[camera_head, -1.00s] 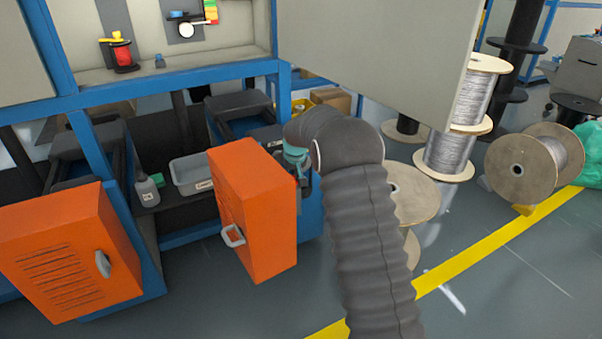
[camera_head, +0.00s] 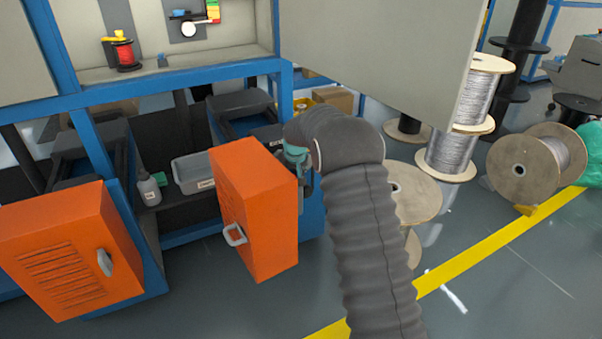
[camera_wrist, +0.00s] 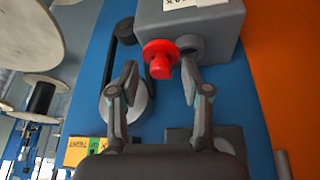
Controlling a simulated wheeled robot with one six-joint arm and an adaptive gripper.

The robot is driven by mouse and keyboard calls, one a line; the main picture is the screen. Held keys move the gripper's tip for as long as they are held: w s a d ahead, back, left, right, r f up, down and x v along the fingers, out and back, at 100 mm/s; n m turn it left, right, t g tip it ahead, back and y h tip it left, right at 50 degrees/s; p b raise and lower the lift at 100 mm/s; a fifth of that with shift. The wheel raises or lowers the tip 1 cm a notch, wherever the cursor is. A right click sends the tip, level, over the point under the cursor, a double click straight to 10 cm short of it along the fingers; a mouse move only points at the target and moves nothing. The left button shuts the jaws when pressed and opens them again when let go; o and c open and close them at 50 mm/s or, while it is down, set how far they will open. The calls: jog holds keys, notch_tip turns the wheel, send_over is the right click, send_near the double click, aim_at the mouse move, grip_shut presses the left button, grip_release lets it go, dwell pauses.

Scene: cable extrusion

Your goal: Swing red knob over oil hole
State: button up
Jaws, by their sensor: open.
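In the wrist view the red knob (camera_wrist: 160,58) sticks out from the lower left of a grey box (camera_wrist: 212,22). My gripper (camera_wrist: 157,82) is open, with one finger on each side of the knob's line. Its fingertips are near the knob; I cannot tell if either touches it. A round grey part (camera_wrist: 190,48) sits on the box just right of the knob, partly behind the right fingertip. I cannot tell if it is the oil hole. In the head view my gripper (camera_head: 300,172) is partly hidden behind the open orange door, and the knob is hidden.
The open orange door (camera_head: 256,215) stands close to the left of my arm. A grey panel (camera_head: 380,55) hangs above. Cable spools (camera_head: 455,150) stand on the floor to the right. In the wrist view a pulley-like disc (camera_wrist: 128,103) lies behind the left finger.

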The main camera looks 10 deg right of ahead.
jog(key=v, duration=1.2)
